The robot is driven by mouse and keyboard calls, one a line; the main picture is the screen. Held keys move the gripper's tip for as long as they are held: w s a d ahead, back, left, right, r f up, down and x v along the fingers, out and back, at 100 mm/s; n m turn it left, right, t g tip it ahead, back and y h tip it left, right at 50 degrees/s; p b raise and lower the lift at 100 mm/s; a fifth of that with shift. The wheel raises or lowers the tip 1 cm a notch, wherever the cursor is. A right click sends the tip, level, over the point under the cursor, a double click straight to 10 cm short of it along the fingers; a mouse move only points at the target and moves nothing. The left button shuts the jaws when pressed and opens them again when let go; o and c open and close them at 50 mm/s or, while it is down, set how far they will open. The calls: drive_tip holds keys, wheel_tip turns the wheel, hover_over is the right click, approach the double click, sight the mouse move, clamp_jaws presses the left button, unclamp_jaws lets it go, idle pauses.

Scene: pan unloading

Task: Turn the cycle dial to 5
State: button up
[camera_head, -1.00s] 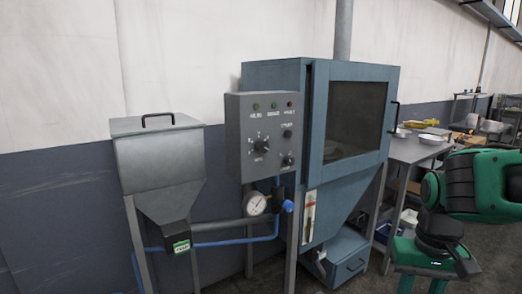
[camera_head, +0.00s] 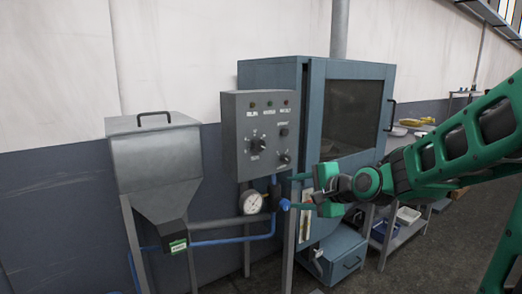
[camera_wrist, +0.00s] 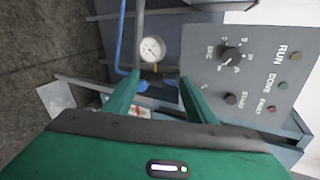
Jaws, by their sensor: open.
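The grey control box (camera_head: 229,136) stands on the left of the blue cabinet. Its large black cycle dial (camera_head: 257,144) is at the left of the panel, with small marks around it too small to read. The dial also shows in the wrist view (camera_wrist: 231,54). My gripper (camera_head: 297,191) is below and right of the panel, apart from the dial. Its green fingers (camera_wrist: 154,92) are spread with nothing between them, near the gauge and blue pipe.
A round gauge (camera_head: 251,202) and blue pipe (camera_head: 228,240) hang under the box. The blue cabinet (camera_head: 313,120) with a window is behind my gripper. A grey hopper (camera_head: 155,160) stands to the left. Three indicator lamps line the panel top.

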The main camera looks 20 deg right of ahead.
sight(260, 146)
drive_tip(key=w+a+r+m+t+y, duration=0.25)
drive_tip(key=w+r+m+t, duration=0.35)
drive_tip(key=r, duration=0.3)
drive_tip(key=shift+m+g+h, duration=0.35)
drive_tip(key=shift+m+g, duration=0.15)
drive_tip(key=shift+m, duration=0.1)
drive_tip(key=x, duration=1)
drive_tip(key=shift+w+a+r, duration=0.1)
drive_tip(key=shift+w+a, duration=0.05)
drive_tip(key=shift+a, duration=0.15)
drive_tip(key=shift+c, duration=0.4)
drive_tip(key=c, duration=1)
